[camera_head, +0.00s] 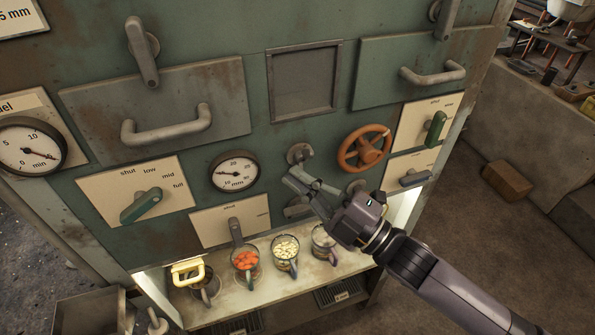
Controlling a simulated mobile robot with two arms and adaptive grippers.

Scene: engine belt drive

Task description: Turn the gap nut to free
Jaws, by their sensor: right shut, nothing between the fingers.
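My right gripper (303,184) reaches in from the lower right, in front of the green machine panel. Its fingers are shut and empty, just below a small round grey metal fitting (299,154). Another grey fitting (297,208) sits below the fingers and is partly hidden by them. A third small round one (357,187) is to the right, under the orange-brown handwheel (364,148). I cannot tell which of these, if any, is the gap nut, and I see no readable "free" mark. My left gripper is not in view.
A gauge (234,172) and a green-handled selector (141,206) are to the left. Lever plates (428,122) are to the right. Drawer-type handles (166,129) stick out above. Floor at right is mostly clear.

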